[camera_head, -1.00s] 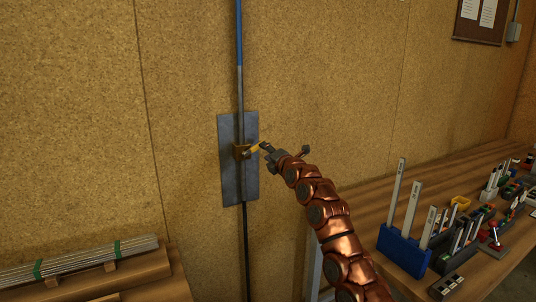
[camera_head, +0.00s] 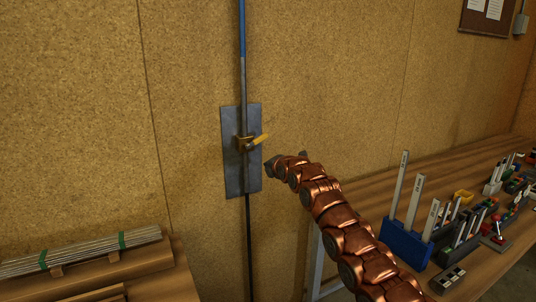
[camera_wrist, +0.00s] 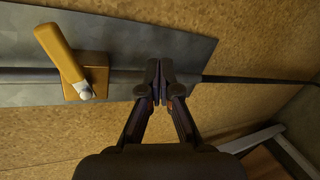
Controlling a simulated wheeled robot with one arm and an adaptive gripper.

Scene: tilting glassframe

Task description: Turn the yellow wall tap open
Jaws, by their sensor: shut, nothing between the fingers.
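The yellow wall tap (camera_head: 258,141) sits on a vertical pipe in front of a grey metal plate (camera_head: 233,170). Its handle points right and slightly up, slanting away from the pipe. In the wrist view the yellow handle (camera_wrist: 60,55) is at the upper left, with its pale pivot and brass-coloured body by the pipe. My gripper (camera_wrist: 160,75) is shut and empty, over the plate and pipe to the right of the tap, apart from the handle.
The pipe (camera_head: 242,60) is blue at the top and dark below the plate. A workbench (camera_head: 462,160) at the right carries a blue holder (camera_head: 405,243) and several small items. Bundled rods (camera_head: 85,252) lie on wood at the lower left. The wall right of the plate is clear.

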